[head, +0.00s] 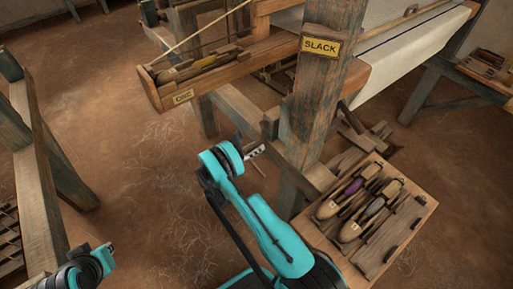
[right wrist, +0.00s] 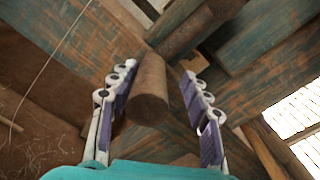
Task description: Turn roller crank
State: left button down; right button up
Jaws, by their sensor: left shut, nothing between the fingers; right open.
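In the right wrist view, a brown wooden cylinder (right wrist: 151,88), apparently the crank's handle, points towards the camera. My right gripper (right wrist: 159,72) is open, with one finger on each side of the cylinder and a visible gap to each. A thicker round wooden piece (right wrist: 190,30) lies behind it among the blue-worn beams. In the head view my right gripper (head: 256,152) is beside the loom's front post (head: 312,110). The crank cannot be made out clearly there. My left gripper (head: 108,249) is at the lower left, shut and empty, away from the loom.
A "SLACK" sign (head: 320,46) is on the post. A wooden tray (head: 425,213) with shuttles stands at right, close to my right arm. A shuttle box (head: 150,92) juts out at upper left. A wooden frame (head: 38,165) stands at left. Bare floor (head: 130,150) lies between.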

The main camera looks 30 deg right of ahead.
jog(key=s+a, duration=0.1)
jog(key=a, duration=1)
notch_tip(320, 180, up, 19)
jog(key=m+t+y, duration=0.2)
jog(key=m+y, duration=0.6)
jog(key=m, duration=0.1)
jog(key=s+a+r+m+t+y, duration=0.1)
jog(key=s+a+r+m+y, duration=0.2)
jog(key=s+a+m+y, duration=0.2)
jog(key=s+a+r+m+t+y, duration=0.2)
jog(key=s+a+m+y, duration=0.3)
jog(key=s+m, duration=0.6)
jog(key=s+r, duration=0.1)
jog(key=s, duration=0.5)
jog(key=shift+s+a+r+t, duration=0.15)
jog(key=shift+a+t, duration=0.15)
jog(key=shift+a, duration=0.1)
